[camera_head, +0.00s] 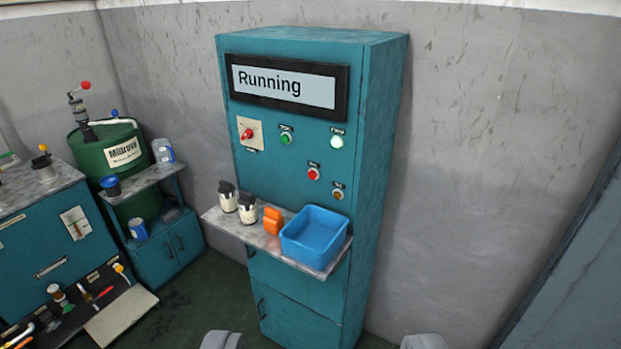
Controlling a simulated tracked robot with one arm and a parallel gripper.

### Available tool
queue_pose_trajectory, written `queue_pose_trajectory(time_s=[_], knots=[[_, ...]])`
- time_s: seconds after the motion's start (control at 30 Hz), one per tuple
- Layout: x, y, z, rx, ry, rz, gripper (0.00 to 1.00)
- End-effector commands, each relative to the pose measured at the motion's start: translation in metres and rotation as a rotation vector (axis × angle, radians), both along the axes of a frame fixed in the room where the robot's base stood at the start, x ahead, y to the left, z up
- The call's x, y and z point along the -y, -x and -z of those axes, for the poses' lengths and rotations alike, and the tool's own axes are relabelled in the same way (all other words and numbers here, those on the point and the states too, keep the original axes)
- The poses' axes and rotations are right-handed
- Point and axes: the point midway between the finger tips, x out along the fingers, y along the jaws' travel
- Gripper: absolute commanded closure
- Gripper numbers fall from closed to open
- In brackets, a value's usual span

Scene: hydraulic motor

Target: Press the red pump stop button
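A red button (313,174) sits on the front of the teal control cabinet (385,150), below a green button (286,138). Its small label is too small to read. The display (284,83) at the cabinet's top reads "Running". My gripper (323,342) shows only as two grey fingertips at the bottom edge, wide apart with nothing seen between them. It is open, and appears well short of the cabinet and below the red button in the picture.
A shelf (222,221) juts from the cabinet below the buttons, holding a blue bin (316,237), an orange item (273,221) and two jars. A red rotary switch (248,134), a pale lit lamp (337,141) and an amber button (338,194) are nearby. A green drum (104,148) and workbench stand left.

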Motion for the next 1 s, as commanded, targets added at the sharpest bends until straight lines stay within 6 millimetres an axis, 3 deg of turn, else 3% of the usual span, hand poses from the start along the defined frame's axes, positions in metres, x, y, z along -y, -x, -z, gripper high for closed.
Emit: queue_pose_trajectory(time_s=[0.03, 0.13, 1.0], knots=[[0.0000, -0.0001, 0.0001, 0.000, 0.000, 0.000, 0.72], [0.0000, -0.0001, 0.0001, 0.000, 0.000, 0.000, 1.00], [0.0000, -0.0001, 0.0001, 0.000, 0.000, 0.000, 1.00]])
